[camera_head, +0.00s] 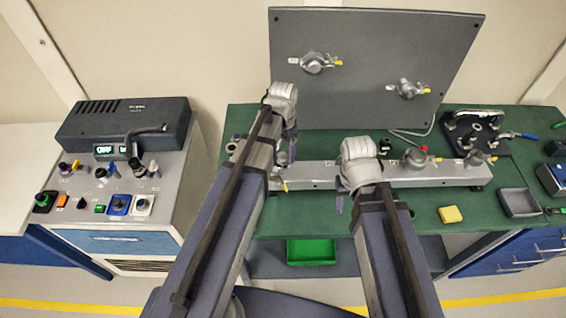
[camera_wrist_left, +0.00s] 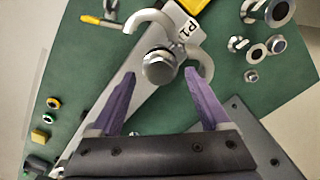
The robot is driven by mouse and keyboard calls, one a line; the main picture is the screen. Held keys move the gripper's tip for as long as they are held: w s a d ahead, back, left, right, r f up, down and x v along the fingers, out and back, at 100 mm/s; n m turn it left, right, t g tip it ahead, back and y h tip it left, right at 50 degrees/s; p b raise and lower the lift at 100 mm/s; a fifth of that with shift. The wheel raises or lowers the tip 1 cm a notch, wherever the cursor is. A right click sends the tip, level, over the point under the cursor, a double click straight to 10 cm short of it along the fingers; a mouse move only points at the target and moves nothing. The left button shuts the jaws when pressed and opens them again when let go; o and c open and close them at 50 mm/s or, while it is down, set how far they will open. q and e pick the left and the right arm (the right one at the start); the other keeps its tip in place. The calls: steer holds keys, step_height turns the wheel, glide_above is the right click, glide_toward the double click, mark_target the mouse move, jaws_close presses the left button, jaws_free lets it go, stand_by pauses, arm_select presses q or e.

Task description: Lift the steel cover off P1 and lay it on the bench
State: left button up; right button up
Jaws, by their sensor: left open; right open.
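A round steel cover (camera_wrist_left: 160,68) sits beside the P1 label (camera_wrist_left: 187,27) in the left wrist view. Two pale curved clamp-like arms (camera_wrist_left: 200,66) stand spread to either side of it. My left gripper (camera_wrist_left: 160,77) is open, its purple fingers on either side of the cover; contact cannot be told. In the head view my left gripper (camera_head: 286,150) is over the left end of the grey rail (camera_head: 320,175) and hides most of P1. My right gripper (camera_head: 341,195) is open and empty-looking, near the rail's front edge.
The green bench (camera_head: 300,222) is clear in front of the rail. A yellow block (camera_head: 450,214) and a grey tray (camera_head: 518,202) lie to the right. An upright grey panel (camera_head: 375,60) stands behind. Other fittings (camera_head: 415,158) sit along the rail.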

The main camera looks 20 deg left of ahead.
arm_select(q)
steer(key=shift+f, duration=0.65)
steer(key=shift+r, duration=0.1)
jaws_close()
